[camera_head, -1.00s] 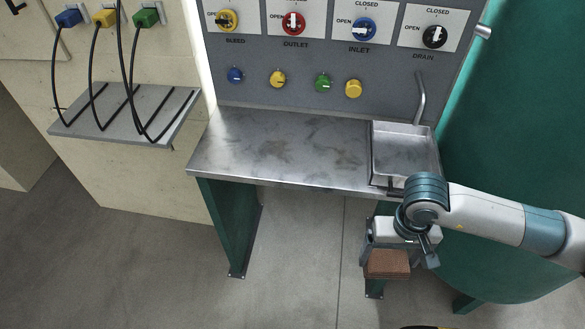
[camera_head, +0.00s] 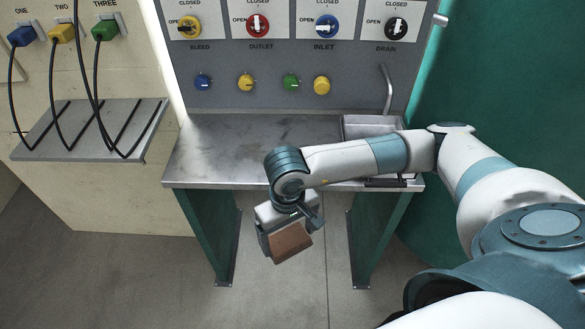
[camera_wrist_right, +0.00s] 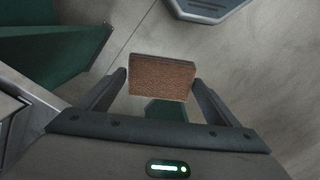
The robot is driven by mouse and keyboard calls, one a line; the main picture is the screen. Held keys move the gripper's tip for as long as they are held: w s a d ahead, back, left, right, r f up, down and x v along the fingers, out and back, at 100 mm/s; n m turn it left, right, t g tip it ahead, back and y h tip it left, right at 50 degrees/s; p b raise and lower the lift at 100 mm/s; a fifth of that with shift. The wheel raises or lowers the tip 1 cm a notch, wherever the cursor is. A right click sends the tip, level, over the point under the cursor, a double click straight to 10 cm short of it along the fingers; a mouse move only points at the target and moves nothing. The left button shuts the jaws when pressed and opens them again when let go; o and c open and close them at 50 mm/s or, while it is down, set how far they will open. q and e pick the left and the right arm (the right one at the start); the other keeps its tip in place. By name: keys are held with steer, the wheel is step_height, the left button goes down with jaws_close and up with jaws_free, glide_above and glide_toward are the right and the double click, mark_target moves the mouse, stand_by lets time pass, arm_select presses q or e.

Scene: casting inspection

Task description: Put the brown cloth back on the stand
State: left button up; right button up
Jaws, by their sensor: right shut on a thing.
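The brown cloth (camera_head: 289,242) is a folded block in my right gripper (camera_head: 283,236), in front of the metal bench and below its top. In the right wrist view the cloth (camera_wrist_right: 162,77) sits between the two fingers of my right gripper (camera_wrist_right: 160,85), which is shut on it. I cannot make out a stand for the cloth with certainty in either view. My left gripper is not in view.
The metal bench (camera_head: 225,150) has a mostly bare top, with a sink (camera_head: 370,124) at its right. A valve panel (camera_head: 270,80) rises behind it. A grey shelf (camera_head: 85,130) with hanging cables is at the left. Green legs (camera_head: 210,235) stand below the bench.

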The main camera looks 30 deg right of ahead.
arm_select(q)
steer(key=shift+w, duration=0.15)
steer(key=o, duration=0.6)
arm_select(e)
steer(key=shift+d, duration=0.1)
steer(key=shift+w+d+r+m, duration=0.1)
steer(key=shift+w+d+m, duration=0.1)
steer(key=shift+m, duration=0.1)
arm_select(q)
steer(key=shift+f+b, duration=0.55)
steer(key=shift+b, duration=0.05)
arm_select(e)
steer(key=w+d+r+m, duration=0.3)
steer(key=d+r+m, duration=0.4)
steer(key=d+m, duration=0.3)
steer(key=w+d+r+m, duration=0.3)
steer(key=d+r+m, duration=0.4)
steer(key=d+m, duration=0.3)
steer(key=m, duration=0.3)
steer(key=shift+d+m, duration=0.15)
steer(key=shift+m, duration=0.25)
steer(key=shift+w, duration=0.1)
